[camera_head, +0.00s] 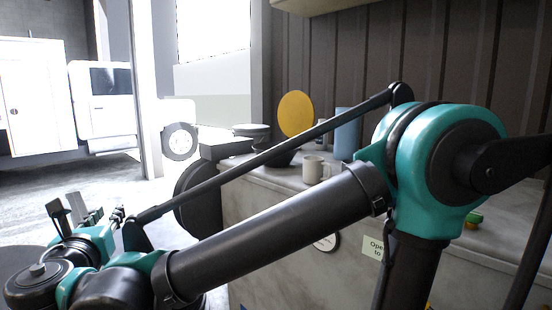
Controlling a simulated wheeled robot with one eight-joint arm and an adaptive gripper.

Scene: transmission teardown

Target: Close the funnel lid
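A round yellow disc (296,114), which looks like the funnel lid, stands upright at the back of the grey counter. A dark bowl-like shape (284,157), perhaps the funnel, shows just below it, partly hidden behind my arm's thin rod. Whether the two are joined cannot be made out. My gripper (90,214) is at the lower left, well to the left of the disc and apart from it. Its fingers are small and overlap in this view, so I cannot tell if they are open or shut. I see nothing held in it.
A beige mug (314,169) and a blue cylinder (346,134) stand on the counter (255,190) near the disc. A dark round object (199,196) is at the counter's left end. A white truck (100,95) is behind. My arm crosses in front of the counter.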

